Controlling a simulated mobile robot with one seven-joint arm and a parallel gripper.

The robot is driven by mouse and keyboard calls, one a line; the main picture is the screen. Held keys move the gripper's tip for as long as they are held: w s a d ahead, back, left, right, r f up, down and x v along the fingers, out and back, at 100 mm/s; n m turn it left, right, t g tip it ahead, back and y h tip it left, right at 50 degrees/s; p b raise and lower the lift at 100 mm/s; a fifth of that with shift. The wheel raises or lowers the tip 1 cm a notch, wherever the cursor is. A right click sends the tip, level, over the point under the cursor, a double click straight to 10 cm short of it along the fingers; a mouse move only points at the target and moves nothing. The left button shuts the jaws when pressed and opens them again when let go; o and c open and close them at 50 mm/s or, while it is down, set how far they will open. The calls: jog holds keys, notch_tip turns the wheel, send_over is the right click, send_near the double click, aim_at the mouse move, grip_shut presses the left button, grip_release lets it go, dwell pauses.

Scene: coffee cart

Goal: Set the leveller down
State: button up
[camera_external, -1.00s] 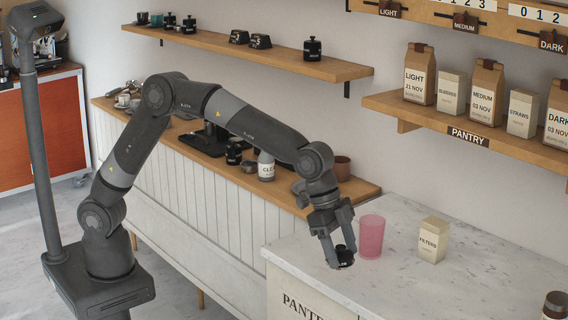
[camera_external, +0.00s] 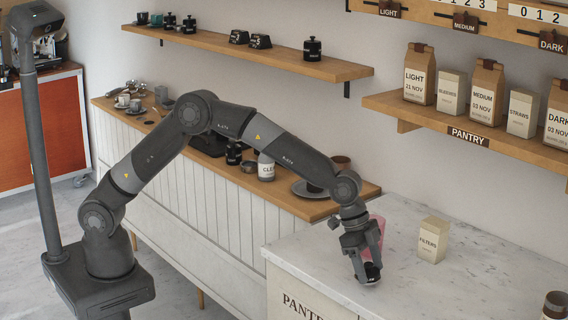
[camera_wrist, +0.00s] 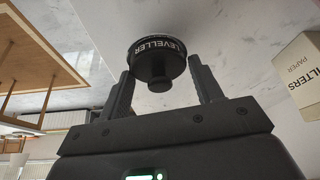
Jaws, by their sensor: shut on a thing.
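The leveller is a black round tool with a stem and white lettering on its rim. In the wrist view the leveller (camera_wrist: 158,46) sits between the two fingers of my gripper (camera_wrist: 161,68), stem toward the palm. In the external view my gripper (camera_external: 367,270) points down over the marble counter (camera_external: 325,268), shut on the leveller (camera_external: 373,272). The leveller is low, at or just above the marble; I cannot tell whether it touches. The fingers partly hide it there.
A pink cup (camera_external: 380,225) stands just behind my gripper, partly hidden by it. A filters box (camera_external: 432,240) stands to the right and shows in the wrist view (camera_wrist: 302,72). The pantry shelf (camera_external: 400,108) is above at the back.

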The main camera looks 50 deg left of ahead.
jog(key=shift+f, duration=0.8)
jog(key=shift+f, duration=0.1)
jog(key=o, duration=1.2)
jog(key=shift+f, duration=0.1)
jog(key=shift+c, duration=0.2)
